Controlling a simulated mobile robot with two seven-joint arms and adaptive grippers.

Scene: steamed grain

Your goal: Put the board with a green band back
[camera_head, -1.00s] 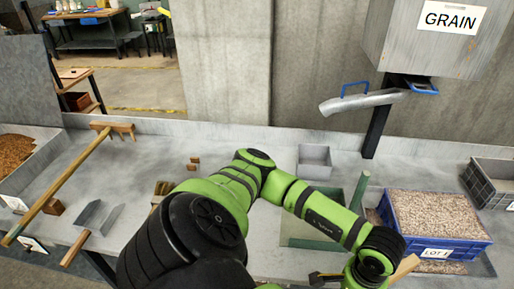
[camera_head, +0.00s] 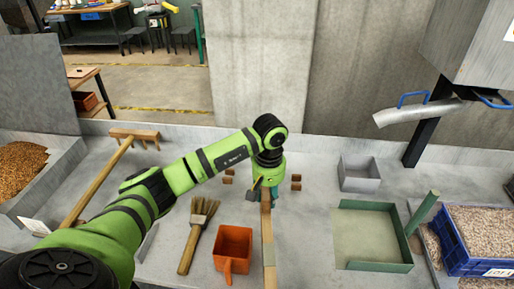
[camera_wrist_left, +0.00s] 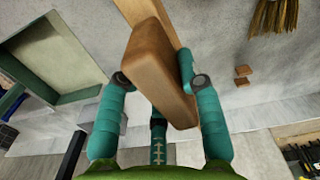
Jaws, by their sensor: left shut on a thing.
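A long wooden board (camera_head: 267,228) hangs from my left gripper (camera_head: 267,196) in the head view and runs toward the bottom edge. My left gripper is shut on the board near its far end. A pale, slightly greenish strip shows on its lower part; its colour is not clear. In the left wrist view the board (camera_wrist_left: 158,62) lies between the teal fingers of the gripper (camera_wrist_left: 160,84). Small brown blocks stand in pairs on the table, left (camera_head: 228,176) and right (camera_head: 296,182) of the gripper. My right gripper is not in view.
An orange scoop (camera_head: 232,247) and a brush (camera_head: 197,235) lie left of the board. A green-edged tray (camera_head: 376,266) and grey bin (camera_head: 359,175) are to the right, with a blue crate of grain (camera_head: 452,240) beyond. A wooden rake (camera_head: 105,175) lies at left.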

